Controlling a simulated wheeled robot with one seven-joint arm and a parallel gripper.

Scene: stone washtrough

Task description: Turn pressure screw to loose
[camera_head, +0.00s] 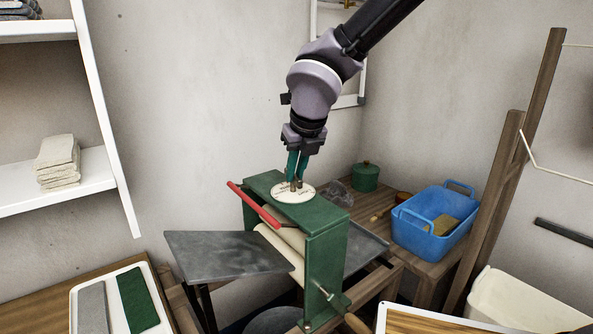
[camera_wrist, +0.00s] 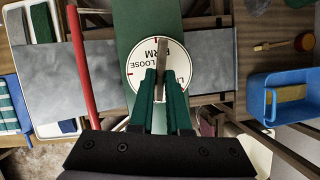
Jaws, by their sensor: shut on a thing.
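The pressure screw (camera_head: 297,185) stands on a round white dial (camera_head: 280,192) on top of the green wringer frame (camera_head: 328,248). The dial also shows in the wrist view (camera_wrist: 134,70), with the words LOOSE and FIRM, a partly covered word and red marks. My gripper (camera_head: 297,178) points down over the dial, its green fingers shut on the screw. The fingers hide part of the dial, and the setting cannot be told.
A red lever (camera_head: 252,203) lies left of the dial, close to the frame. Grey boards flank the wringer. A blue basin (camera_head: 432,225) and a green lidded pot (camera_head: 365,177) stand at the right. Wooden posts rise at the far right; a white shelf is at the left.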

